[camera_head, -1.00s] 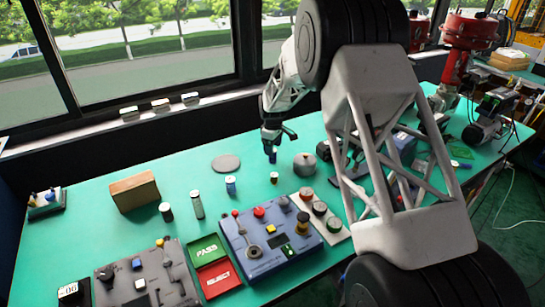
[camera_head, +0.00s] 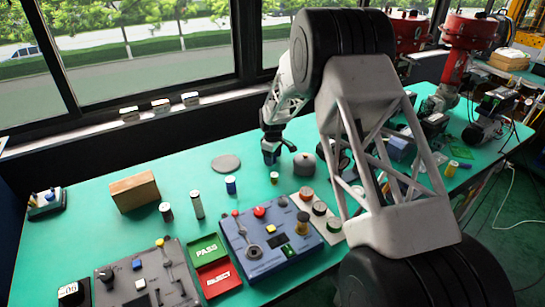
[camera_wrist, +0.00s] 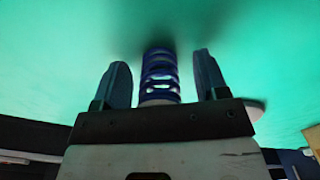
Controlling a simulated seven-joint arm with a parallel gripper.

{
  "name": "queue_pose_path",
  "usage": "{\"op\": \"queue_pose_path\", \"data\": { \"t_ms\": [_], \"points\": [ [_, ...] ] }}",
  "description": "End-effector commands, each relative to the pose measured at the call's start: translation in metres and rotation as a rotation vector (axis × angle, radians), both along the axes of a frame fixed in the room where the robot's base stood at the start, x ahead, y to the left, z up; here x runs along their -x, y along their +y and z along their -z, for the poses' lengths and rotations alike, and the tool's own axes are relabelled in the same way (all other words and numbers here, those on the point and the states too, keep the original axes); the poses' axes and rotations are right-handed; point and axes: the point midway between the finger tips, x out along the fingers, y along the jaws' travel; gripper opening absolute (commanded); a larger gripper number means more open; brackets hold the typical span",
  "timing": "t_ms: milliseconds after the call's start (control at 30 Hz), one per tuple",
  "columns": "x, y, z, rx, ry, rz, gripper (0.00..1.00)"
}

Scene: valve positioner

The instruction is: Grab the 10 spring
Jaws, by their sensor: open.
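A blue coil spring (camera_wrist: 160,72) stands between my two fingers in the wrist view, with a pale round end at its near side. I cannot read any label on it. My gripper (camera_wrist: 165,85) is open, one finger on each side of the spring, with a gap on both sides. In the head view my gripper (camera_head: 271,160) points down over the back part of the green table, and I cannot make out the spring there.
A blue-banded cylinder (camera_head: 230,185) stands to the left. A blue control box (camera_head: 265,240) fills the table's front.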

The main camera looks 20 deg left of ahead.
Motion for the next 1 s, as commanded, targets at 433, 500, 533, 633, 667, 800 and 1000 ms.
{"op": "queue_pose_path", "data": {
  "t_ms": [433, 500, 533, 633, 667, 800, 1000],
  "points": [
    [-0.0002, 0.0001, 0.0030, 0.000, 0.000, 0.000, 0.67],
    [-0.0002, 0.0001, 0.0029, 0.000, 0.000, 0.000, 0.67],
    [-0.0002, 0.0001, 0.0029, 0.000, 0.000, 0.000, 0.67],
    [-0.0002, 0.0001, 0.0029, 0.000, 0.000, 0.000, 0.64],
    [-0.0001, 0.0001, 0.0029, 0.000, 0.000, 0.000, 0.59],
    [-0.0002, 0.0001, 0.0029, 0.000, 0.000, 0.000, 0.38],
    [-0.0002, 0.0002, 0.0028, 0.000, 0.000, 0.000, 0.12]
  ]
}}
